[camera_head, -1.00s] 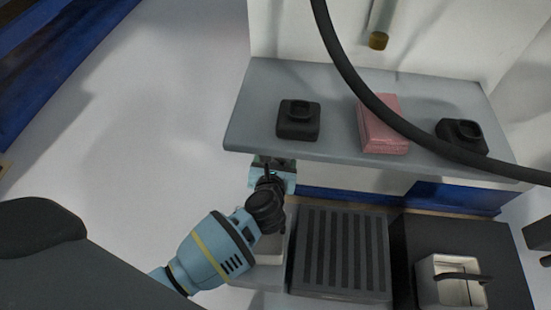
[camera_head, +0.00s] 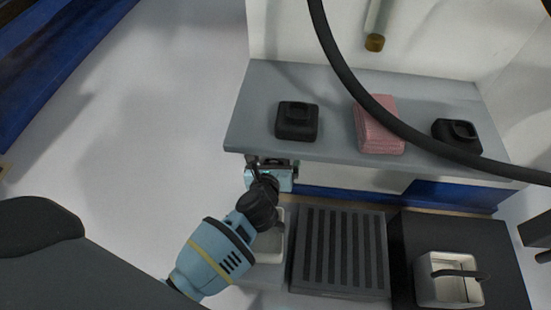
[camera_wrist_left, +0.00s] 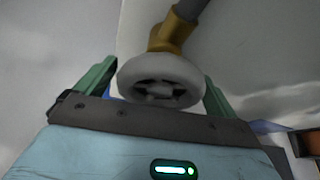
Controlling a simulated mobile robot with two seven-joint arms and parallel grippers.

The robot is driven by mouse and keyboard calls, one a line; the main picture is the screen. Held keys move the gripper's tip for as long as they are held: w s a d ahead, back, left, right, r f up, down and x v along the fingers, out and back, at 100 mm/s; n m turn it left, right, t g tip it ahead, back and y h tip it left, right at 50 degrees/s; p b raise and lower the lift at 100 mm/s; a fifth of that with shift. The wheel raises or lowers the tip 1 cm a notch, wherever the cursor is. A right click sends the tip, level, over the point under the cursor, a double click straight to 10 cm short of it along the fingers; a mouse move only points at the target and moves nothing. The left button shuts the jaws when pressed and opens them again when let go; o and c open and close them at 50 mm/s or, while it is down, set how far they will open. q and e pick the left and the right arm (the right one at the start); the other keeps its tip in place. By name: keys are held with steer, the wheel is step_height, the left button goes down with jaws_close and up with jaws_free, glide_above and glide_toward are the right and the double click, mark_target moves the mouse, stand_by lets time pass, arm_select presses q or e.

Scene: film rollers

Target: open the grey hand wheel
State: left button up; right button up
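The grey hand wheel (camera_wrist_left: 160,80) is a round spoked rim on a brass fitting (camera_wrist_left: 174,32), in the left wrist view. It sits between the two green fingers of my left gripper (camera_wrist_left: 160,78), one on each side. The fingers are spread wide; whether either touches the rim is unclear. In the head view my left gripper (camera_head: 268,165) is at the front edge of the grey shelf (camera_head: 350,85), partly under it. The wheel is hidden there. My right gripper is not in view.
On the shelf are two black holders (camera_head: 297,121) (camera_head: 457,136) and a pink block (camera_head: 379,126). A black hose (camera_head: 360,95) crosses in front. Below are a dark slatted panel (camera_head: 341,252) and a white container (camera_head: 447,281). Open floor (camera_head: 150,120) lies to the left.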

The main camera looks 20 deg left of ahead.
arm_select(q)
steer(key=shift+s+d+r, duration=0.1)
steer(key=shift+s+r, duration=0.1)
steer(key=shift+s, duration=0.15)
steer(key=p+v, duration=0.3)
steer(key=v, duration=0.4)
stand_by(0.4)
